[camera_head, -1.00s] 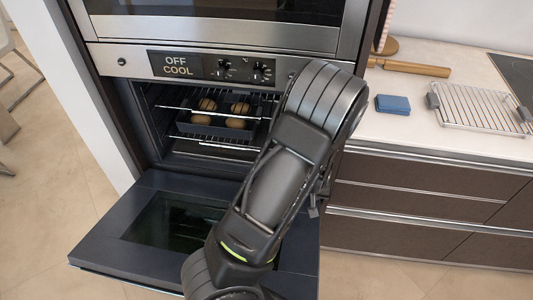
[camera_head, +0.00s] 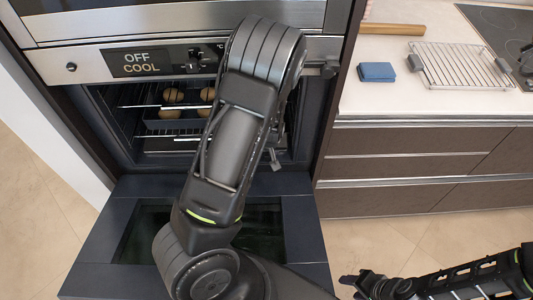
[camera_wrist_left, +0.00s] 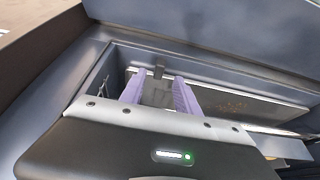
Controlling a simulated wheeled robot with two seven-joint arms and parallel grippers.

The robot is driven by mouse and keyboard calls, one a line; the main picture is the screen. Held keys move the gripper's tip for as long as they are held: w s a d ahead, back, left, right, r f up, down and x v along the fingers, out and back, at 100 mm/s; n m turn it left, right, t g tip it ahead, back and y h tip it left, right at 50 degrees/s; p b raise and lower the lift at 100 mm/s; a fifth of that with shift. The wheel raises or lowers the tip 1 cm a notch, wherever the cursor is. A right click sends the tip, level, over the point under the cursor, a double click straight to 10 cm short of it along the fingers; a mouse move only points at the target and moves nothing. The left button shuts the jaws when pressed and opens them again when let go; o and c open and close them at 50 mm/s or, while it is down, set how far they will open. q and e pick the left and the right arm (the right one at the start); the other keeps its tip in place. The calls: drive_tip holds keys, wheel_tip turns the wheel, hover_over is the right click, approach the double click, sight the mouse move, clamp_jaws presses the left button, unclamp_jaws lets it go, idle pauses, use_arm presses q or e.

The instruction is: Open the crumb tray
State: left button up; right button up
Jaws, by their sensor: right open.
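The oven (camera_head: 105,188) has its door down, with a dark cavity behind it. In the left wrist view a pale flat panel with brownish specks (camera_wrist_left: 240,106), which may be the crumb tray, lies in a dark recess. In the head view my left arm hides most of that gripper. My right gripper (camera_head: 362,284) is open and empty at the bottom, away from the oven.
Round brown food (camera_head: 172,96) sits in a pan on an oven rack. The lowered door (camera_head: 88,250) juts out below my left arm. On the counter at right are a blue sponge (camera_head: 377,72) and a wire rack (camera_head: 465,66). The floor between counter and door is clear.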

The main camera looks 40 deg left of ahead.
sight(267, 155)
use_arm(q)
drive_tip(key=x, duration=0.6)
drive_tip(key=shift+c, duration=0.2)
clamp_jaws()
idle(1.1)
